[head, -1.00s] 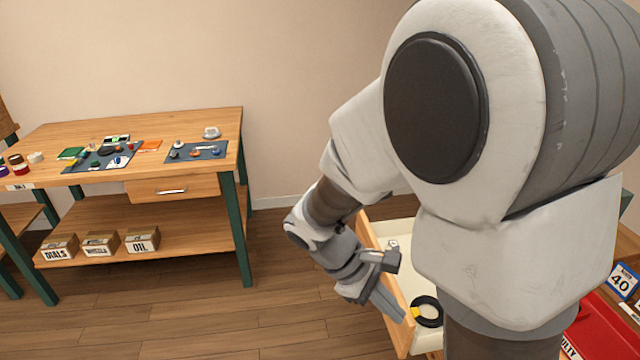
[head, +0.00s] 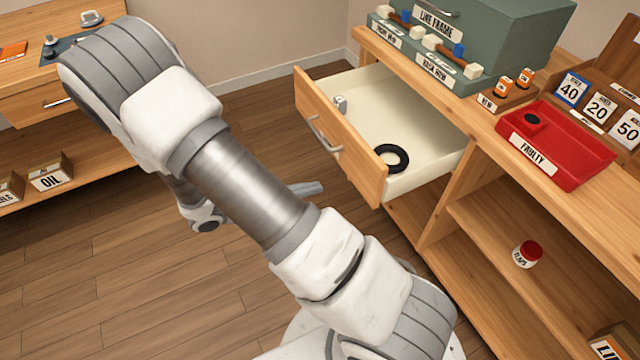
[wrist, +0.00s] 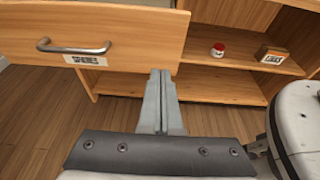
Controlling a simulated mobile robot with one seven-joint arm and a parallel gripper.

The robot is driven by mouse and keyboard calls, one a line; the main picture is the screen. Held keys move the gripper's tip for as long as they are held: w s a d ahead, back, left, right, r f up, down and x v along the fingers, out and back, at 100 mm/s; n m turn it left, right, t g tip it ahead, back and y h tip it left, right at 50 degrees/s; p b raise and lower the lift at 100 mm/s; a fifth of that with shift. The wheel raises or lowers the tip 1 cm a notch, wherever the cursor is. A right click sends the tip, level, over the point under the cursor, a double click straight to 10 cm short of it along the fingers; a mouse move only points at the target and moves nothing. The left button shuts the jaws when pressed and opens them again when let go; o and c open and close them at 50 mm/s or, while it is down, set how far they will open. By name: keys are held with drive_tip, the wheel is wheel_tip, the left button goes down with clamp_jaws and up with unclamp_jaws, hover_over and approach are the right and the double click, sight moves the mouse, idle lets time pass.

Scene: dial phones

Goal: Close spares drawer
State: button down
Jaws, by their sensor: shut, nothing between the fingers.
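The wooden spares drawer (head: 340,140) stands pulled out from the bench at the centre of the head view. Its front carries a metal bar handle (head: 323,134). Inside lie a black ring (head: 391,158) and a small pale item (head: 341,103). In the wrist view the drawer front (wrist: 130,22) fills the upper left, with its handle (wrist: 75,47) and a label (wrist: 85,61). My gripper (wrist: 163,75) is shut and empty, its tips near the drawer front's lower right corner in that view. In the head view my gripper (head: 305,188) shows in front of the drawer, partly hidden by my arm.
The bench top (head: 480,130) bears a green case (head: 480,40), a red FAULTY tray (head: 560,145) and number cards. A red-lidded jar (head: 527,254) stands on the shelf below. Another workbench (head: 25,110) is at the left. Wooden floor lies clear between.

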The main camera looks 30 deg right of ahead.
drive_tip(key=b, duration=0.3)
approach(366, 173)
drive_tip(key=x, duration=0.5)
drive_tip(key=shift+s+d+f, duration=0.15)
drive_tip(key=shift+f, duration=0.2)
drive_tip(key=shift+d, duration=0.55)
drive_tip(key=shift+d+r, duration=0.1)
drive_tip(key=shift+d, duration=0.1)
